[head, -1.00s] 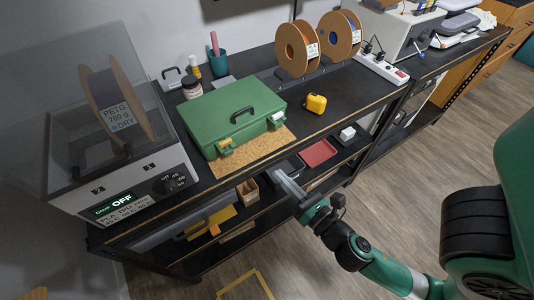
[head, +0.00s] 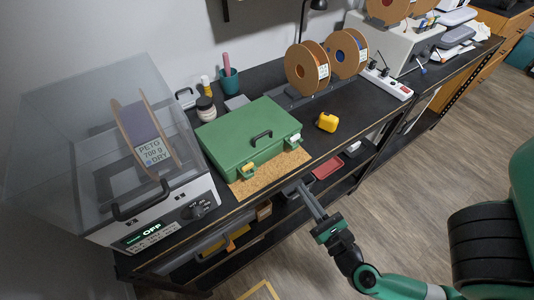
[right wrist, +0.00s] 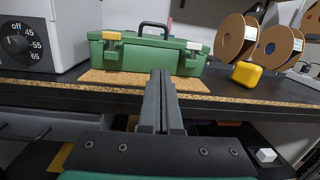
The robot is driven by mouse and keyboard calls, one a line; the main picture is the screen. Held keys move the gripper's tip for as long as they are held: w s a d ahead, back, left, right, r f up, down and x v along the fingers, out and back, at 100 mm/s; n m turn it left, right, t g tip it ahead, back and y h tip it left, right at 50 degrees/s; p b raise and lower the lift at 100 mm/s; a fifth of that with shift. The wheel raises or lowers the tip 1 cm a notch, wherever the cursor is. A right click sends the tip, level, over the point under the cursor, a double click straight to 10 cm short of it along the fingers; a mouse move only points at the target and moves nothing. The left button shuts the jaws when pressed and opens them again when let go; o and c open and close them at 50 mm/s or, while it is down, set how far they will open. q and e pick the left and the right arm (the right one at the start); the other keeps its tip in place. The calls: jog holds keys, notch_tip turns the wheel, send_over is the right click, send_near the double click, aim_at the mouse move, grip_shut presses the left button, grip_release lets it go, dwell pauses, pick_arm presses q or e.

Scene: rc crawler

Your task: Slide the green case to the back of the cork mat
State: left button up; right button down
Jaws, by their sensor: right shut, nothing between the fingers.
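The green case (head: 247,138) lies closed on the cork mat (head: 270,174), with its handle up and its latches facing the front edge. Bare cork shows along the front of the case; the case hides the rest of the mat. In the right wrist view the case (right wrist: 150,54) stands ahead, with a strip of mat (right wrist: 205,86) before it. My right gripper (head: 302,186) is shut and empty, just in front of the table's front edge, apart from the case. In the right wrist view its fingers (right wrist: 161,75) point at the case front. My left gripper is not in view.
A filament dryer (head: 150,205) stands left of the case. A yellow tape measure (head: 327,122) sits to its right. A jar (head: 206,109), a teal cup (head: 228,82) and a grey block (head: 237,102) stand close behind. Filament spools (head: 305,68) are at the back right.

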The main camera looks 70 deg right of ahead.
jog(key=a+y+p, duration=0.1)
jog(key=y+p, duration=0.1)
jog(key=p, duration=0.4)
send_near(265, 156)
jog(key=x, duration=0.7)
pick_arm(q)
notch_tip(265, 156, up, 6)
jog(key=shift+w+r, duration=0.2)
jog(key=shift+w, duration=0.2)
pick_arm(e)
jog(key=shift+w+d, duration=0.2)
jog(key=shift+w, duration=0.05)
jog(key=x, duration=0.2)
jog(key=shift+w+d, duration=0.25)
jog(key=shift+w, duration=0.05)
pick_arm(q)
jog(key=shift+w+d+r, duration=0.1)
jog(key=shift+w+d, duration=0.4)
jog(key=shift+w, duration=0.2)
pick_arm(e)
jog(key=shift+s+a, duration=0.1)
